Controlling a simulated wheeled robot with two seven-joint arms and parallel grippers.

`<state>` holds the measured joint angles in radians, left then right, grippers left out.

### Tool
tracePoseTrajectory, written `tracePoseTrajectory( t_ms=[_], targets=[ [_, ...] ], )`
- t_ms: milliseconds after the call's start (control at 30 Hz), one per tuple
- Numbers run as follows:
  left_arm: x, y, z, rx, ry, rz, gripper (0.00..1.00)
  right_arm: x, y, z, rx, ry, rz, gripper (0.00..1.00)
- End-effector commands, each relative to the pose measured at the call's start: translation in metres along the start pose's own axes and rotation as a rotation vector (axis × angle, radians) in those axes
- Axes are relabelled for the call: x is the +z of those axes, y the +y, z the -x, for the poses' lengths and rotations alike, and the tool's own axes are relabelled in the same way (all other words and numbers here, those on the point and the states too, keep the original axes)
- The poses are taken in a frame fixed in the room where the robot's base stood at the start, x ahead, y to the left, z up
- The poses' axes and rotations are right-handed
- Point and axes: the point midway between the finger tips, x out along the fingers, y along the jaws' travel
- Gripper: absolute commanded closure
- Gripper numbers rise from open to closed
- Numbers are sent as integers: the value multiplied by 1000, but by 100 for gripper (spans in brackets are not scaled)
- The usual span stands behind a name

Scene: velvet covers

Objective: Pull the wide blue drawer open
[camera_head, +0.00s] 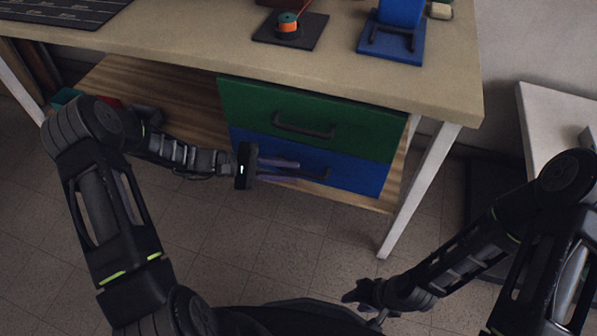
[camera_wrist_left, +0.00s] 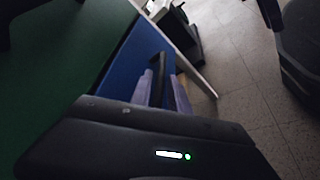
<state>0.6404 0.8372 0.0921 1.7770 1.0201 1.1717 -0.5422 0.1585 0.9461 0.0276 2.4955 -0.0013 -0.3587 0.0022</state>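The wide blue drawer (camera_head: 354,174) is the lower of two drawers under the table; its front looks flush with the green one above. Its dark bar handle (camera_head: 323,174) is partly hidden by my left gripper (camera_head: 299,171). That gripper reaches in from the left, with its two purple fingers apart, one above and one below the handle. In the left wrist view the fingers (camera_wrist_left: 162,88) lie on either side of the dark handle (camera_wrist_left: 158,66), against the blue front (camera_wrist_left: 131,62); firm contact is not clear. My right gripper (camera_head: 364,293) hangs low over the floor, away from the drawers.
The green drawer (camera_head: 360,120) with its own handle (camera_head: 303,127) sits directly above. A wooden shelf (camera_head: 180,95) lies to the left, and a white table leg (camera_head: 420,190) stands to the right. The tiled floor (camera_head: 240,240) before the drawers is clear.

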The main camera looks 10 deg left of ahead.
Motion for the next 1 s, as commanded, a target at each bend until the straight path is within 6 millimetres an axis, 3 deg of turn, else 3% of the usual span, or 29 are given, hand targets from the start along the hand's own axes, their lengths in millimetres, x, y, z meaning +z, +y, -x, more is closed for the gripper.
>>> tracePoseTrajectory(
  t_ms=[200, 533, 800, 1000],
  targets=[
    [0, -1, -26, -1, 1, 2, 78, -1, 2, -4, 1, 2, -1, 64],
    [0, 0, -30, -1, 1, 1, 78, -1, 2, -4, 1, 2, -2, 64],
    [0, 0, -30, -1, 1, 1, 100, -1, 2, -4, 1, 2, -1, 64],
    [0, 0, -30, 0, 1, 1, 100, -1, 2, -4, 1, 2, -1, 64]
  ],
)
